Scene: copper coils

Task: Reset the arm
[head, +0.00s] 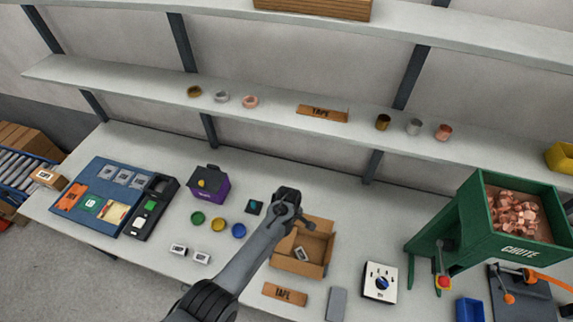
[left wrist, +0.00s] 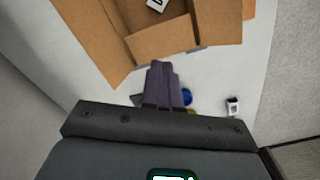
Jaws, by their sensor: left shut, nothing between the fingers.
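My left arm comes in from the bottom of the head view, left of centre. Its gripper (head: 288,205) is above the table at the back left corner of an open cardboard box (head: 318,270). In the left wrist view the two dark fingers (left wrist: 163,70) are together with nothing between them. The box (left wrist: 185,40) fills the top of that view, just beyond the fingertips. A small white-labelled item (head: 301,254) lies inside the box. My right gripper is not in view.
Left of the arm are a purple box (head: 209,187), coloured discs (head: 218,224) and a blue board (head: 105,197). To the right are a dial box (head: 380,281) and a green chute (head: 490,225) of copper pieces. A shelf (head: 280,110) runs above the table.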

